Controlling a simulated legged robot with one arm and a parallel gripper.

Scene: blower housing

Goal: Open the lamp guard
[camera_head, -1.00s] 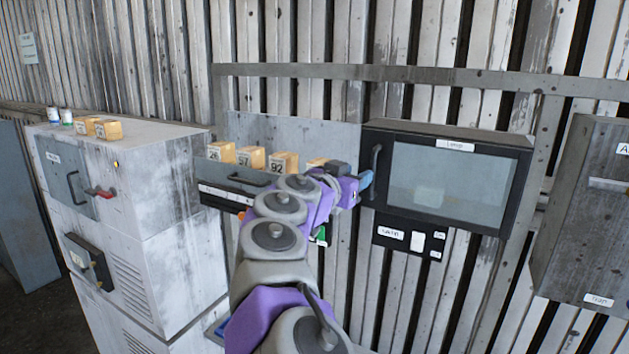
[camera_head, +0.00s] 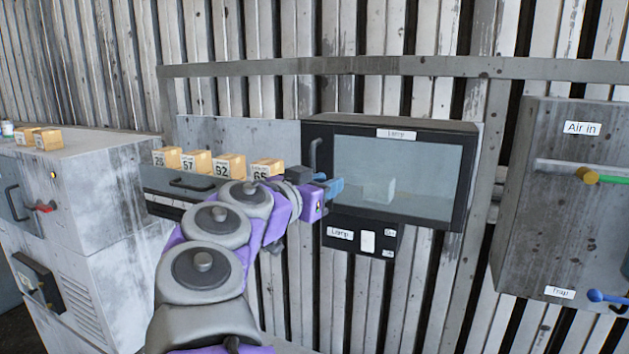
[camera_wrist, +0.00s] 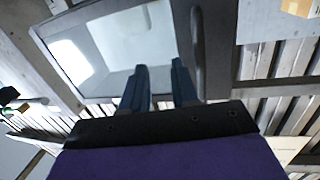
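The lamp guard (camera_head: 390,128) is a black-framed box front with a clear window, labelled Lamp, and it looks closed. A pale block-shaped lamp (camera_head: 379,190) shows behind the window. The guard's dark upright handle (camera_head: 314,155) is at its left edge; it also shows in the wrist view (camera_wrist: 197,50), just right of the fingers. My gripper (camera_head: 338,187) is in front of the window's lower left, below and right of the handle. In the wrist view its blue fingers (camera_wrist: 160,85) are apart with nothing between them. I cannot tell whether a finger touches the handle.
A Lamp switch panel (camera_head: 362,240) is under the guard. An Air in box (camera_head: 560,220) with coloured levers stands at right. A white cabinet (camera_head: 110,200) is far left.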

